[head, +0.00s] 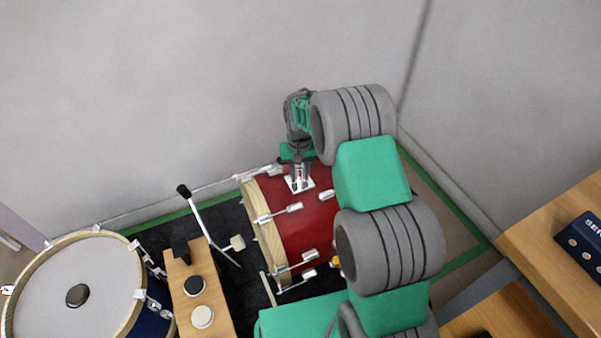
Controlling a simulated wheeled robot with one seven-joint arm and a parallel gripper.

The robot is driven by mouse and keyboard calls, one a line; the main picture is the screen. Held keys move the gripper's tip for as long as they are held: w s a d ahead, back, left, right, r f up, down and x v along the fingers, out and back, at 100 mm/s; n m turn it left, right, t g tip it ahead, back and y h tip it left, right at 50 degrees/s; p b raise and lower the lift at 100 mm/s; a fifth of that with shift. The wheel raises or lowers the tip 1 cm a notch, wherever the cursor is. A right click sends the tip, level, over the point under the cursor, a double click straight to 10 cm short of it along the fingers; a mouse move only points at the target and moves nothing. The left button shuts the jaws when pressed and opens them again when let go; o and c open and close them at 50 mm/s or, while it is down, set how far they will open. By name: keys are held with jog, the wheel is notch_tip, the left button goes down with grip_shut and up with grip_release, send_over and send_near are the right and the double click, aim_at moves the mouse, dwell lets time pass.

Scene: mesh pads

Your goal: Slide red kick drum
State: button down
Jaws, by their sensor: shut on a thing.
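The red kick drum (308,222) lies on its side on a dark mat, with a pale wooden hoop facing left and silver lugs and claws along its shell. My arm covers its right part. My gripper (299,183) points down at the top of the drum, at a white bracket (300,185) with a dark post on the shell. It is shut there, apparently on this mount; the fingertips are small and partly hidden.
A beater pedal (213,228) stands left of the drum. A wooden board (199,290) with knobs and a blue drum (75,290) are at lower left. Walls close in behind. A wooden table (560,250) with a dark blue box (585,240) is at right.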

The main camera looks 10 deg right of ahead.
aim_at(290, 185)
dwell(0.6)
jog(key=shift+s+a+p, duration=0.2)
jog(key=shift+a+p, duration=0.05)
jog(key=shift+a, duration=0.75)
jog(key=shift+s+a+p, duration=0.15)
jog(key=shift+a+p, duration=0.1)
jog(key=shift+a, duration=0.7)
jog(key=c, duration=1.1)
grip_release()
jog(key=shift+d, duration=0.25)
notch_tip(290, 185, up, 8)
jog(key=p, duration=0.2)
jog(key=shift+s, duration=0.1)
jog(key=shift+f, duration=0.1)
